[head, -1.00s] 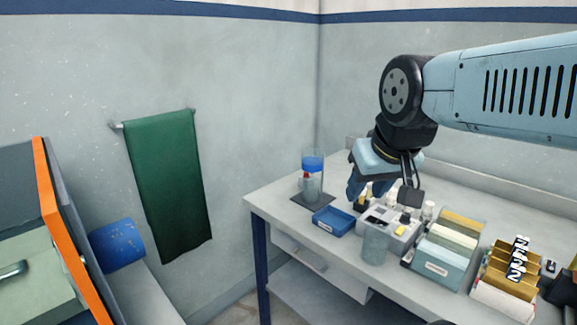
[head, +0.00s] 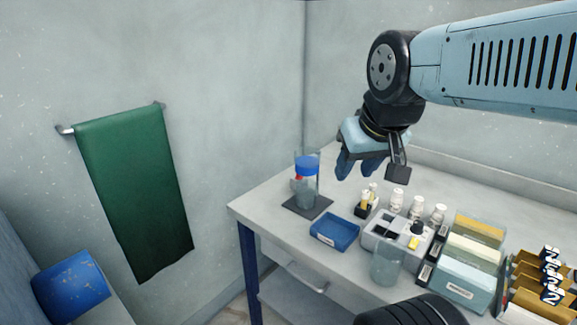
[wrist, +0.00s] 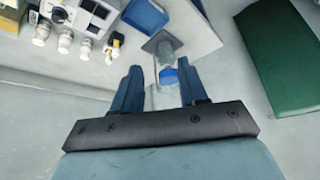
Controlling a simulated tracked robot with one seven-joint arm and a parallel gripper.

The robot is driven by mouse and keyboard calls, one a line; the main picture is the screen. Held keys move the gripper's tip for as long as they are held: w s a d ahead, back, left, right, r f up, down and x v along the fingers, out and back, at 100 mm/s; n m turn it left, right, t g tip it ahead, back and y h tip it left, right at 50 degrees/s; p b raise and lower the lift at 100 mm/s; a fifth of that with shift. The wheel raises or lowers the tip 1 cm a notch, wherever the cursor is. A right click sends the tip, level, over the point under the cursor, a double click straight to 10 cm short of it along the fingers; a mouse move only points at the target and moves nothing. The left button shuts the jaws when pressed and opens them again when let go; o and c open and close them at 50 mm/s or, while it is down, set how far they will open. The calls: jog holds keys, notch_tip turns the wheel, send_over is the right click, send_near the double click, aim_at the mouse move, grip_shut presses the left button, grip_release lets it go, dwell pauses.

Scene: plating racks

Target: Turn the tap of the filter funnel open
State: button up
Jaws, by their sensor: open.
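The filter funnel (head: 307,164) stands upright at the far left corner of the table. It has a blue upper part over a clear vessel on a dark square base, and a small red part, apparently the tap, shows on its left side. My gripper (head: 358,170) is open and empty, in the air to the right of the funnel and apart from it. In the wrist view the funnel's blue top (wrist: 169,76) shows between the fingers of my gripper (wrist: 159,75), farther off than the fingertips. The tap cannot be made out clearly there.
A blue tray (head: 334,232) lies just in front of the funnel. A clear beaker (head: 387,264), a grey device (head: 382,230), several white bottles (head: 397,201) and a file box (head: 466,277) stand to the right. A green towel (head: 135,195) hangs on the left wall.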

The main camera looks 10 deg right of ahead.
jog(key=shift+o, duration=0.5)
jog(key=n+g+h, duration=0.5)
jog(key=n+g, duration=0.1)
jog(key=n, duration=1)
send_over(299, 172)
jog(key=a, duration=0.6)
notch_tip(299, 172, down, 9)
jog(key=shift+y, duration=0.3)
jog(key=x, duration=1.3)
jog(key=shift+w+d, duration=0.2)
jog(key=shift+d, duration=0.05)
jog(key=shift+c, duration=0.3)
